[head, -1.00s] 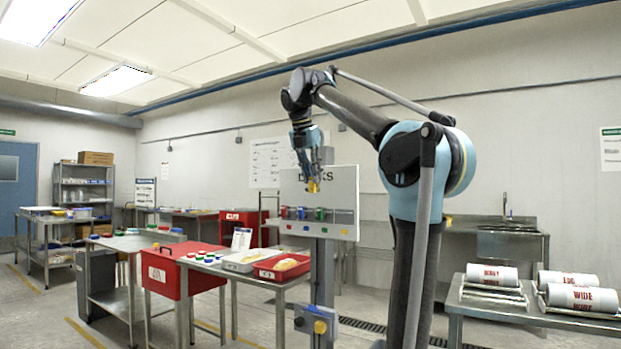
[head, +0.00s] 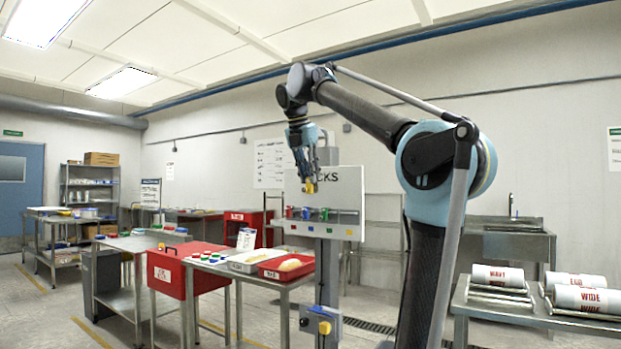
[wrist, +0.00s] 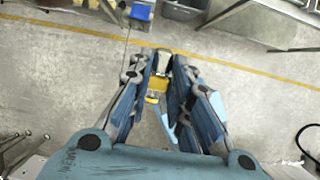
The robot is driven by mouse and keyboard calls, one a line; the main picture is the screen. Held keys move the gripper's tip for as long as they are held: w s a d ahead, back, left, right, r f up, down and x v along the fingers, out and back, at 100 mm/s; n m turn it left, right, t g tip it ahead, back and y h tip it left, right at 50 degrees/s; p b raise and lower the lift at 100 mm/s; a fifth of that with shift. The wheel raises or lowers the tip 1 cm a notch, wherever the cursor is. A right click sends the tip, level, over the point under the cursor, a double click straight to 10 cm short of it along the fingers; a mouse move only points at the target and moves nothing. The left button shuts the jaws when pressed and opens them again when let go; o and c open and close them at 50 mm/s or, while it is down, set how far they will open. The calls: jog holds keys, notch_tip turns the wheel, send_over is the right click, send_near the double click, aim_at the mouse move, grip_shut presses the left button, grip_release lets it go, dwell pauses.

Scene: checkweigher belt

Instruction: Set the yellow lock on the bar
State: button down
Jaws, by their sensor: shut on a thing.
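The yellow lock (head: 311,187) is between the fingers of my gripper (head: 307,179), which is shut on it. In the wrist view the yellow lock (wrist: 156,87) shows between the blue-grey fingers of my gripper (wrist: 160,68), above the floor. In the head view it appears in front of the white LOCKS board (head: 350,186), above the bar (head: 345,211). Red, blue and green locks (head: 323,213) hang along the bar. The gap in depth between the yellow lock and the bar cannot be told.
The board stands on a grey post with a blue and yellow box (head: 320,325) low down. A table with a red tray (head: 286,266) and a red box (head: 172,272) stand to the left. White rolls (head: 580,299) lie on a table at the right.

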jog(key=s+a, duration=0.3)
jog(key=s, duration=0.2)
jog(key=shift+s+a, duration=0.15)
jog(key=shift+a, duration=0.25)
dwell(0.7)
jog(key=w+d+f+m+g+h, duration=0.15)
jog(key=w+f+m, duration=0.45)
jog(key=f, duration=0.6)
jog(key=w+d+f+m+g+h, duration=0.15)
jog(key=w+f+m, duration=0.4)
jog(key=f, duration=0.65)
jog(key=w+d+f+m+g+y, duration=0.1)
jog(key=d+f+m, duration=0.4)
jog(key=f, duration=1.1)
jog(key=w+d+f+m+g+y, duration=0.2)
jog(key=w+d+f+m, duration=0.3)
jog(key=f, duration=1.2)
jog(key=w+d+f+m+g+y, duration=0.2)
jog(key=d+f+m, duration=0.5)
jog(key=d+f, duration=0.4)
notch_tip(320, 180, down, 6)
jog(key=shift+w+r+y, duration=0.25)
jog(key=shift+w+y, duration=0.05)
jog(key=shift+w, duration=0.35)
